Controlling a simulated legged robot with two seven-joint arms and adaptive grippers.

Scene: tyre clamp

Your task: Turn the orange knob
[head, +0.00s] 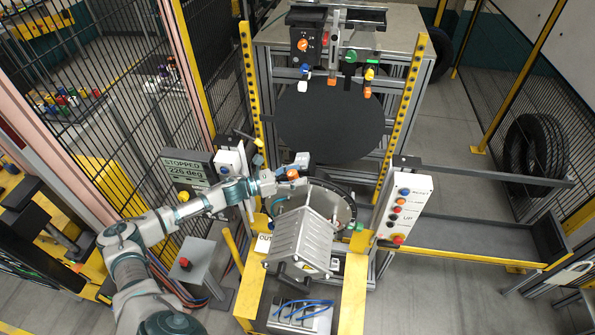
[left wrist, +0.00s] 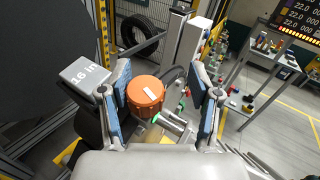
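The orange knob (left wrist: 146,95) is round with a ridged rim and a white mark on its face. In the left wrist view it sits between the two fingers of my left gripper (left wrist: 163,100), close to the left finger and with a clear gap to the right finger. The fingers stand apart and are not closed on it. In the head view my left gripper (head: 284,178) reaches in from the left, at the orange knob (head: 292,174) above the round clamp. My right gripper is in neither view.
A grey block marked "16 in" (left wrist: 84,76) stands beside the knob. A large black disc (head: 330,122) is behind. A white button panel (head: 404,207) stands to the right and a display reading "STOPPED 226 deg" (head: 187,168) to the left. A grey ribbed housing (head: 300,240) is in front.

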